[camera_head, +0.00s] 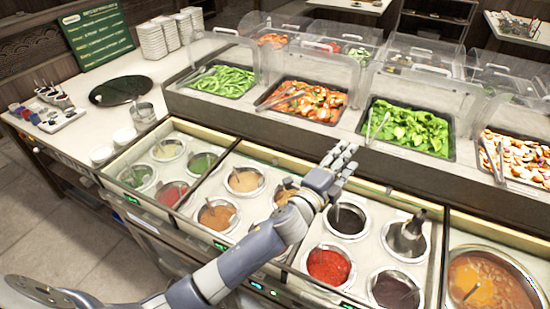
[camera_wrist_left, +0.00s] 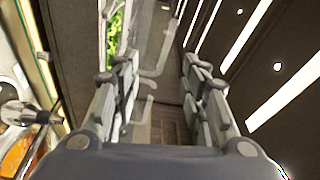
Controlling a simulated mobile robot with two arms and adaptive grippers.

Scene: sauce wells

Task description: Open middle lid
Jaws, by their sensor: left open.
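Clear plastic lids stand in a row over the food bins on the back counter: one by the green beans (camera_head: 222,82), one over the red-orange food (camera_head: 305,103), one over the leafy greens (camera_head: 408,127). The clear lid (camera_head: 415,85) at the leafy greens looks tilted; I cannot tell how far each lid is open, nor which is the middle one. My left gripper (camera_head: 340,158) is open and empty, above the sauce wells and in front of the back counter. In the left wrist view its fingers (camera_wrist_left: 162,95) are spread, with a translucent bent edge beyond them. My right gripper is out of view.
Round sauce wells with ladles, such as the red sauce (camera_head: 328,266), lie under my left arm. A soup pot (camera_head: 488,280) is at right. A metal ladle (camera_head: 408,232) stands up from a well. Tongs (camera_head: 378,127) lie in the bins. A raised counter edge runs ahead.

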